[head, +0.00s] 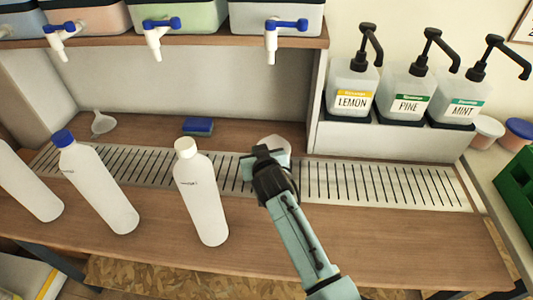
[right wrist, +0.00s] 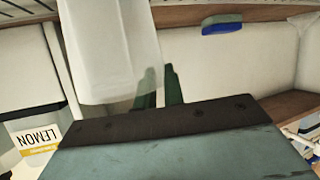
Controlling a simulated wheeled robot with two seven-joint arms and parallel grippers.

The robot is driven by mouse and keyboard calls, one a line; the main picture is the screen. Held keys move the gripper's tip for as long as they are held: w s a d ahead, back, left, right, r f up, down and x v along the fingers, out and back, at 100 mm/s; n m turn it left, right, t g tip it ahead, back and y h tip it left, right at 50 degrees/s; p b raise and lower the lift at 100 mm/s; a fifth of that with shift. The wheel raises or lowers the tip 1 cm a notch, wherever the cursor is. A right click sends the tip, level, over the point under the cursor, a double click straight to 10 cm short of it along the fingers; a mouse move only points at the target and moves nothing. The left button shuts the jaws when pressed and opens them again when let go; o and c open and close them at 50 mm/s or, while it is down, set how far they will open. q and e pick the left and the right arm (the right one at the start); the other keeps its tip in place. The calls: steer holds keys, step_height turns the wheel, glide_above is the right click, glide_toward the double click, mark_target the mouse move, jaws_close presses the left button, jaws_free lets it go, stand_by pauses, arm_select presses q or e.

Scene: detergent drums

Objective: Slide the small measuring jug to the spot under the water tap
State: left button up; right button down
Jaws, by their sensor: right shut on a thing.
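The small measuring jug (head: 279,145) is whitish and sits near the back edge of the slotted drip grate, partly hidden by my right gripper (head: 266,153). In the right wrist view the translucent jug (right wrist: 110,50) fills the upper left, and the dark green fingers of the gripper (right wrist: 160,88) are close together at its edge, shut on it. Three white taps with blue levers hang from the shelf; the right tap (head: 271,42) is above and slightly left of the jug in the head view. No label shows which is the water tap. My left gripper is out of view.
Several white bottles, including one with a white cap (head: 203,195) and one with a blue cap (head: 98,185), stand left of my right arm. A blue sponge (head: 198,126) and funnel (head: 102,123) lie behind the grate. Pump bottles (head: 352,85) stand at right. The right grate is clear.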

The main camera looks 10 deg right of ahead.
steer(key=shift+w+a+f, duration=0.1)
steer(key=shift+f, duration=0.15)
steer(key=c, duration=1.4)
jaws_free()
steer(key=shift+c, duration=0.2)
steer(key=shift+f, duration=0.1)
